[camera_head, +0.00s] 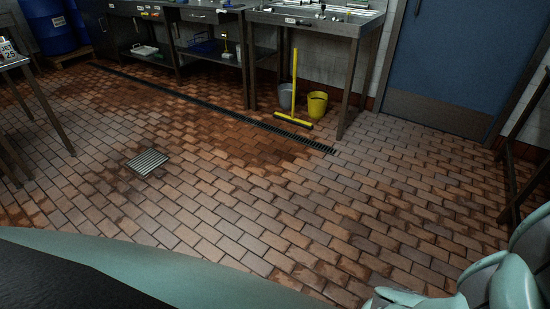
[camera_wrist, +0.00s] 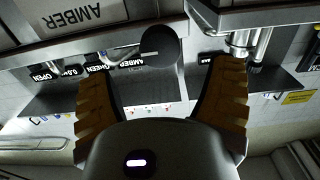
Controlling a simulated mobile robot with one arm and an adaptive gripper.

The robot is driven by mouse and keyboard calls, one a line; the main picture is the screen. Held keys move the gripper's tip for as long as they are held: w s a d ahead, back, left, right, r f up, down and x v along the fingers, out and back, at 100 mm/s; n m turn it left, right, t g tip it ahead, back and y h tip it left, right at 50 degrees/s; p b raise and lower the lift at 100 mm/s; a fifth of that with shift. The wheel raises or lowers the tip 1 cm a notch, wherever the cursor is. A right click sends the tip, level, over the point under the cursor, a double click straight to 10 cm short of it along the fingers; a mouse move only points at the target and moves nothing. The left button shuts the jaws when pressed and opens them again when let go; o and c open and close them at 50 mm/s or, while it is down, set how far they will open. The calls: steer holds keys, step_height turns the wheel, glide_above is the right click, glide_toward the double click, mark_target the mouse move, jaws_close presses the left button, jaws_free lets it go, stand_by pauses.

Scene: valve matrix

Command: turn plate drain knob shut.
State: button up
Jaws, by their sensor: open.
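In the wrist view, which appears upside down, a dark round knob (camera_wrist: 158,40) is near the top middle. I cannot tell for sure that it is the plate drain knob. My gripper (camera_wrist: 160,68) is open, its two brown ridged fingers spread to either side below the knob in the picture. Nothing is between the fingers, and they seem apart from the knob. Metal fittings (camera_wrist: 118,53) show left of the knob. Small black labels, one reading OPEN (camera_wrist: 45,75), lie along a steel edge. The head view shows neither my gripper nor a knob I can identify.
In the wrist view, shiny pipework (camera_wrist: 248,42) stands at upper right and an AMBER sign (camera_wrist: 75,17) at upper left. In the head view, steel benches (camera_head: 318,18), a yellow bucket (camera_head: 317,104) and a squeegee (camera_head: 294,95) stand at the back. The middle floor is clear.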

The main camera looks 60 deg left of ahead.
steer(key=x, duration=0.7)
steer(key=shift+d, duration=0.25)
steer(key=shift+c, duration=0.3)
steer(key=shift+w, duration=0.1)
steer(key=c, duration=1.2)
steer(key=shift+r, duration=0.1)
steer(key=shift+c, duration=0.2)
